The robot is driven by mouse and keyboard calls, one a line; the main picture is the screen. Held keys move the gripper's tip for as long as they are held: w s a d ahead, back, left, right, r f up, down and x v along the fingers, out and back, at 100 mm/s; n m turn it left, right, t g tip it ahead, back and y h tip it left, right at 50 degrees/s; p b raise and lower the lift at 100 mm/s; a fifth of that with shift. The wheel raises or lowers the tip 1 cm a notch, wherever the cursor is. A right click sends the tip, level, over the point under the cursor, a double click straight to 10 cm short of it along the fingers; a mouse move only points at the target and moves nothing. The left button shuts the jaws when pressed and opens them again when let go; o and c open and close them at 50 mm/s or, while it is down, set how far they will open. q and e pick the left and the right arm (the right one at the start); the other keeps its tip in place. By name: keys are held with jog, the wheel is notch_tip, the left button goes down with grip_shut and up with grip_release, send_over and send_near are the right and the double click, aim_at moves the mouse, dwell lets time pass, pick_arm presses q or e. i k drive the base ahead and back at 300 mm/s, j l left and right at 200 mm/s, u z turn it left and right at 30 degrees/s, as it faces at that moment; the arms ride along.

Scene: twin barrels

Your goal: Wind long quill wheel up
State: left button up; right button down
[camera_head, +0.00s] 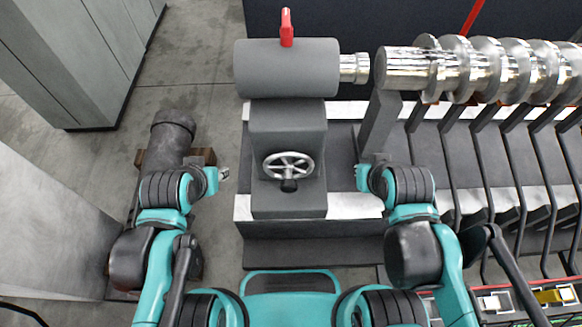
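A silver spoked hand wheel (288,165) with a dark handle at its lower edge is on the front of a grey block (287,128). Above it lies a grey horizontal barrel (285,70) with a red lever on top. A shiny quill (354,68) sticks out of the barrel's right end, with a small gap to a crankshaft-like metal shaft. My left gripper (223,173) is left of the wheel, apart from it. My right gripper (362,178) is right of the wheel, also apart from it. Both look empty, but their fingers are too small to read.
The shiny lobed shaft (480,68) runs to the right above black curved bars (500,170). Grey cabinets (75,55) are at the left. The space in front of the wheel is clear.

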aim_at(289, 184)
jog(key=k, duration=0.25)
jog(key=k+l, duration=0.8)
jog(key=k, duration=0.15)
jog(key=k+l, duration=0.1)
jog(key=l, duration=0.25)
jog(key=l+u, duration=0.05)
